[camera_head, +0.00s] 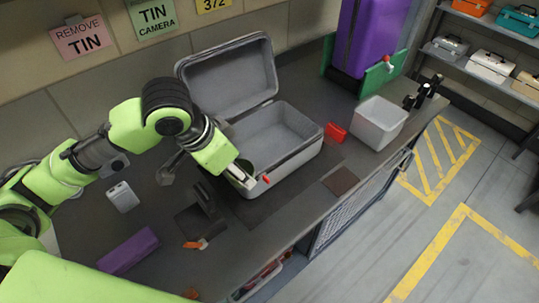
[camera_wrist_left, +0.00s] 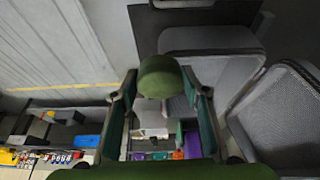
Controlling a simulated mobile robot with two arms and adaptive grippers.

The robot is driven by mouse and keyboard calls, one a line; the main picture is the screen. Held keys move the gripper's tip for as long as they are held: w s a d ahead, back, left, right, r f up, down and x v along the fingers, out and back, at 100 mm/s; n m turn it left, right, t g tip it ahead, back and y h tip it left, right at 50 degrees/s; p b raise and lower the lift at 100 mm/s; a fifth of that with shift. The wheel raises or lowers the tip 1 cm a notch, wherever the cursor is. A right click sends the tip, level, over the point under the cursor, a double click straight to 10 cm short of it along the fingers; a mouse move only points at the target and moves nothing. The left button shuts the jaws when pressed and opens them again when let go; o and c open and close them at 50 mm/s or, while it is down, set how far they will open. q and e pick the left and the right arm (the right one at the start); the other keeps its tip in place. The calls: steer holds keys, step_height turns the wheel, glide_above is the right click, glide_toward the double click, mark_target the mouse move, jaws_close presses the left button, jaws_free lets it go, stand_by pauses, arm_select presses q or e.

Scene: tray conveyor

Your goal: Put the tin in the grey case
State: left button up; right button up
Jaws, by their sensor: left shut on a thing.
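The grey case (camera_head: 290,160) stands open on the bench in the head view, its lid (camera_head: 230,80) raised at the back and its inside looking empty. It also shows at the right of the left wrist view (camera_wrist_left: 280,115). My left gripper (camera_head: 243,178) is at the case's near left rim in the head view. It is shut on the green tin (camera_wrist_left: 160,78), whose rounded end shows between the fingers in the left wrist view. In the head view the arm and fingers mostly hide the tin. I cannot tell whether the tin touches the rim. My right gripper is not in view.
A red box (camera_head: 336,132) and a white bin (camera_head: 380,122) stand right of the case. A purple case (camera_head: 365,35) stands behind them. A purple block (camera_head: 128,250), a small grey box (camera_head: 122,196) and an orange-tipped tool (camera_head: 195,244) lie at the left and front.

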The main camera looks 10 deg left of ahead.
arm_select(q)
steer(key=shift+w+a+f, duration=0.1)
steer(key=shift+w+f, duration=0.15)
steer(key=shift+w, duration=0.1)
steer(key=w+f, duration=0.2)
steer(key=w, duration=0.2)
steer(key=w+a+f+p, duration=0.1)
steer(key=w+f, duration=0.2)
steer(key=w, duration=0.1)
steer(key=w+a+f, duration=0.1)
steer(key=w+f, duration=0.2)
steer(key=w, duration=0.1)
steer(key=shift+f, duration=0.15)
steer(key=shift+w+a+f, duration=0.1)
steer(key=shift+w+f, duration=0.2)
steer(key=shift+f, duration=0.15)
step_height(320, 180, down, 2)
steer(key=shift+f+p, duration=0.1)
steer(key=shift+p, duration=0.55)
steer(key=shift+w+f, duration=0.1)
steer(key=shift+f, duration=0.5)
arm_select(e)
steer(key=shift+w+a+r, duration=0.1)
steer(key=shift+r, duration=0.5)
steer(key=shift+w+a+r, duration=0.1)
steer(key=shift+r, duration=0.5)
